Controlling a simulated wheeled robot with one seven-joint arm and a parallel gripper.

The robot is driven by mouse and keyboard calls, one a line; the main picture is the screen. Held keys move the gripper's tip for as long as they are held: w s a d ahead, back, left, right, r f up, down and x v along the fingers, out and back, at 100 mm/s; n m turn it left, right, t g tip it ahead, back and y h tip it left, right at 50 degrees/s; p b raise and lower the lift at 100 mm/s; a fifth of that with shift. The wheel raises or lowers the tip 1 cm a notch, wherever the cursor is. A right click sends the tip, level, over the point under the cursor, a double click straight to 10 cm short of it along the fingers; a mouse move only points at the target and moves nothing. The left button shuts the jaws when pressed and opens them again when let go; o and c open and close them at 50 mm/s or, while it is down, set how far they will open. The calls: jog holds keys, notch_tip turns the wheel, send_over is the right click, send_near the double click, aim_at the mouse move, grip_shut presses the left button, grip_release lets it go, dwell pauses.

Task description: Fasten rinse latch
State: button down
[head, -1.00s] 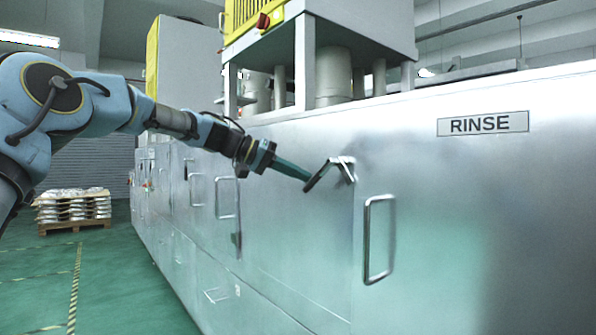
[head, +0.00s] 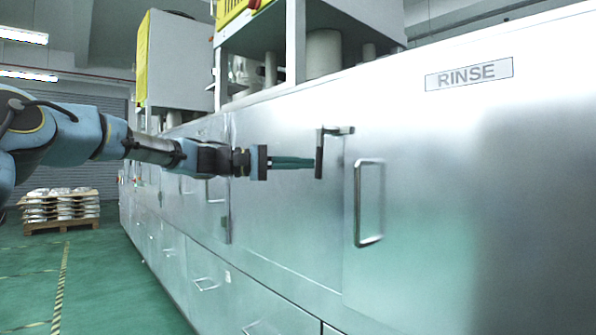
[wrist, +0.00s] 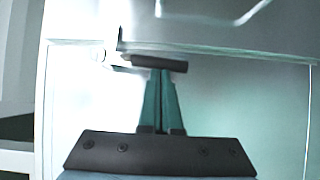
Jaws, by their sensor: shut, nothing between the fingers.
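The rinse latch (head: 320,153) is a dark lever hanging about straight down from a bright metal bracket at the upper left corner of the door below the RINSE sign (head: 468,76). In the wrist view the latch (wrist: 155,62) lies crosswise just ahead of the fingertips. My gripper (head: 312,163) is shut and empty, its green fingers reaching from the left to the lever's side. In the wrist view my gripper (wrist: 161,72) has its tips at the lever, seemingly touching it; exact contact is hard to tell.
A door handle (head: 369,203) stands out right of the latch, close to it. The long steel machine front (head: 275,215) runs back to the left with more handles. A pallet of stacked pale goods (head: 62,207) stands far left. The green floor (head: 120,295) there is clear.

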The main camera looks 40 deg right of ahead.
jog(key=shift+s+f+n, duration=0.15)
jog(key=shift+s+n, duration=0.1)
jog(key=shift+n, duration=0.05)
jog(key=shift+b, duration=0.3)
